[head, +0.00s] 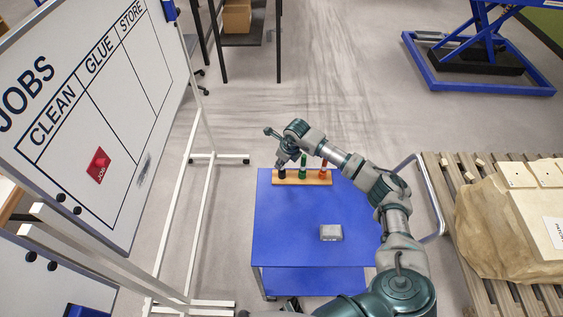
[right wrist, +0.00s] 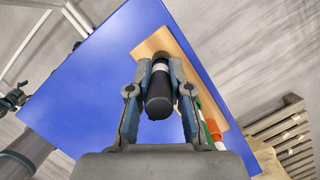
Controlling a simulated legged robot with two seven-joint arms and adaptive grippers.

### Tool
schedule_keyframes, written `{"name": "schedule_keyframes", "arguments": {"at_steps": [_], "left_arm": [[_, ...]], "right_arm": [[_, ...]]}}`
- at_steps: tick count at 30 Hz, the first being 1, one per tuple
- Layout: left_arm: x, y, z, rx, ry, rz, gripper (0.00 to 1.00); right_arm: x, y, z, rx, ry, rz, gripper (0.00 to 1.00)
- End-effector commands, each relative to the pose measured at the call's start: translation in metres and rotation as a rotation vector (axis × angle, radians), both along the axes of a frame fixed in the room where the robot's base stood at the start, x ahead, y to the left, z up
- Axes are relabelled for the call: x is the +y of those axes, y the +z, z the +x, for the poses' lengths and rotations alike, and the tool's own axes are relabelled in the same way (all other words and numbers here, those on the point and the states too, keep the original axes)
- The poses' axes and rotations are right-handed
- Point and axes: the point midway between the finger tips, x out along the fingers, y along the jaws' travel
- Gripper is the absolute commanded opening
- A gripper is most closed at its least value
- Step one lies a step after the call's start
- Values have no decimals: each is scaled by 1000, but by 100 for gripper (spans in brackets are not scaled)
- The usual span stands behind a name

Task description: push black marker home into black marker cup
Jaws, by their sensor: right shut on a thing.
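The black marker (right wrist: 158,100) stands at the left end of a wooden rack (head: 318,178), over the black marker cup (head: 282,174). My right gripper (head: 281,162) is shut on the marker, with one finger on each side in the right wrist view (right wrist: 160,78). A white band of the marker shows between its black near end and the dark cup beyond. How deep the marker sits in the cup is hard to tell. My left gripper is not clearly seen in either view.
A green marker (head: 303,160) and a red marker (head: 323,165) stand in the same rack to the right. A grey block (head: 331,232) lies on the blue cart top (head: 285,220), which is otherwise clear.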

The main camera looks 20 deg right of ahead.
Motion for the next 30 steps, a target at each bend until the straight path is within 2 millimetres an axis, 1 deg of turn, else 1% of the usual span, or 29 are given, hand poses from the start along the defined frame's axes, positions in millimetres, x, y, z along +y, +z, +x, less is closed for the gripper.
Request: {"name": "schedule_keyframes", "arguments": {"at_steps": [8, 28, 29, 30], "left_arm": [[0, -3, 0, 1, 0, 0, 83], [1, -3, 0, 1, 1, 1, 83], [1, -3, 0, 1, 1, 1, 83], [1, -3, 0, 1, 1, 1, 83]], "right_arm": [[1, -3, 0, 0, 2, 2, 0], [1, -2, 0, 1, 2, 1, 0], [1, -2, 0, 1, 2, 1, 21], [1, -2, 0, 1, 2, 1, 31]]}}
